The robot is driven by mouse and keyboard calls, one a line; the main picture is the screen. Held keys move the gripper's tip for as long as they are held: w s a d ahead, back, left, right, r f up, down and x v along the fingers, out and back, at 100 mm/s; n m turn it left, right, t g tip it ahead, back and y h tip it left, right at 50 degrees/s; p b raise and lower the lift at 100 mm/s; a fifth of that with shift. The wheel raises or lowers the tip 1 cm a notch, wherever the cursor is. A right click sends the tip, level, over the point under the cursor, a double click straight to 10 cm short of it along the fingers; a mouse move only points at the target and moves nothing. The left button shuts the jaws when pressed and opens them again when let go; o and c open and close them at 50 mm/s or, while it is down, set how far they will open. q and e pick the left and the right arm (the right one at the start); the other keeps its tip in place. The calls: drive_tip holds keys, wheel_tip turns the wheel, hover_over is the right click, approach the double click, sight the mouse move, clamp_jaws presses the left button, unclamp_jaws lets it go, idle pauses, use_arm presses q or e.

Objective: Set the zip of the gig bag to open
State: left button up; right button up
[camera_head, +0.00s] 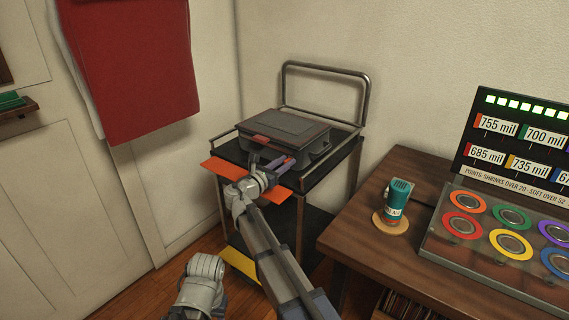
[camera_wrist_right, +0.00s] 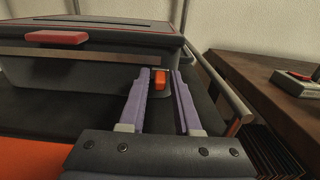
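The gig bag is a dark grey, box-like case (camera_head: 287,128) lying closed on the cart, with a red tab (camera_head: 275,142) on its front upper edge. In the right wrist view its front wall (camera_wrist_right: 75,75) fills the upper left, with the red tab (camera_wrist_right: 57,38) there too. A small orange-red piece (camera_wrist_right: 160,79), perhaps the zip pull, shows at the wall near its right end. My right gripper (camera_head: 283,162) is at the bag's front. Its purple fingers (camera_wrist_right: 161,76) are apart, with the orange piece seen between their tips; contact cannot be told. My left gripper is not visible.
The black cart (camera_head: 327,170) has metal side rails and a tall rear handle (camera_head: 328,68). An orange panel (camera_head: 225,168) juts from its front. A wooden table (camera_head: 352,235) with a teal device (camera_head: 397,198) and a display board stands close on the right.

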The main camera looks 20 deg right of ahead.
clamp_jaws()
idle(1.1)
